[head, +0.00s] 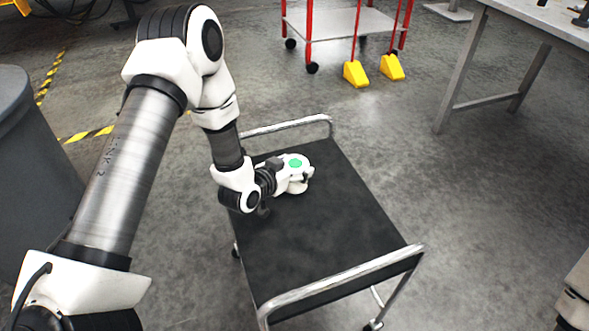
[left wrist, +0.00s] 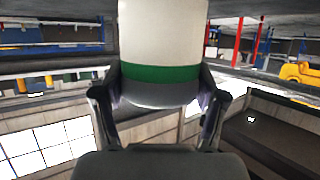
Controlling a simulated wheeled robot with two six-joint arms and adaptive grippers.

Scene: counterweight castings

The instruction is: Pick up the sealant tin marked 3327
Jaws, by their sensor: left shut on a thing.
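A white tin with a green band (left wrist: 160,70) fills the middle of the left wrist view, between the two fingers. In the head view only a small pale part of the tin (head: 298,187) shows below my left gripper; the rest is hidden. My left gripper (head: 305,176) is shut on it, with a finger on each side, as the left wrist view also shows (left wrist: 160,105). The tin is over the black top of the cart (head: 335,235); I cannot tell whether it touches. No marking is legible. My right gripper is not in view.
The cart has metal rails (head: 345,280) at its near and far ends; its black top is otherwise bare. A grey bin (head: 35,150) stands at the left. A workbench (head: 545,25) is at the upper right, and a red-framed trolley (head: 340,22) with yellow wedges (head: 355,73) stands behind.

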